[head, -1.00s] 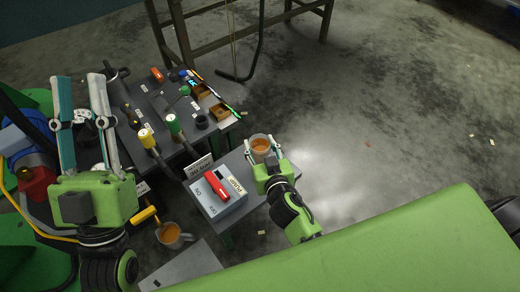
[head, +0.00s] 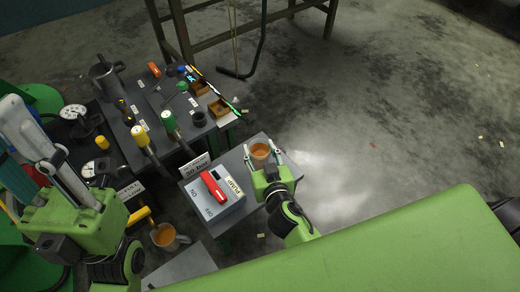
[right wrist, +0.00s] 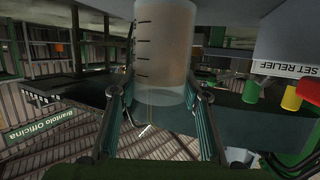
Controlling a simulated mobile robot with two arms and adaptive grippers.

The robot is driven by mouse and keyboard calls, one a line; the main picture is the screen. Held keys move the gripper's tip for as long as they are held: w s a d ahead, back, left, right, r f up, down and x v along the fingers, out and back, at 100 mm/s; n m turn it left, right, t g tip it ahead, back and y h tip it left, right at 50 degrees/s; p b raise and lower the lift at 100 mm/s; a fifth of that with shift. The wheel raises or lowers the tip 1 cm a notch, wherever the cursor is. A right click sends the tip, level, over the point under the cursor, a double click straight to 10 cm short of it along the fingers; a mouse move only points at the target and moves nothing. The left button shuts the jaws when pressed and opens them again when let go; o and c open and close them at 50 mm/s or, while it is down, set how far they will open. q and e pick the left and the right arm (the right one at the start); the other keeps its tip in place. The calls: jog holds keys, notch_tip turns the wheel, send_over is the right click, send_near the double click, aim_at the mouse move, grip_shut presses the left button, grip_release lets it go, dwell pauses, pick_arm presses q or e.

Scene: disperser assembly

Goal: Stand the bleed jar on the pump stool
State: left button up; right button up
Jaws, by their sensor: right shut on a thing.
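The bleed jar (head: 260,151), a clear jar with orange fluid, is upright at the far right corner of the grey pump stool (head: 240,160). My right gripper (head: 264,160) is shut on it, a finger on each side. In the right wrist view the jar (right wrist: 165,45) shows dark graduation marks between the fingers. I cannot tell whether its base touches the stool top. My left gripper (head: 28,150) is at the left edge, its fingers apart and empty, away from the stool.
Open floor (head: 370,150) lies to the right.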

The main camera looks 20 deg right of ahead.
jog(key=shift+f, duration=0.2)
jog(key=o, duration=1.2)
jog(key=shift+r, duration=0.15)
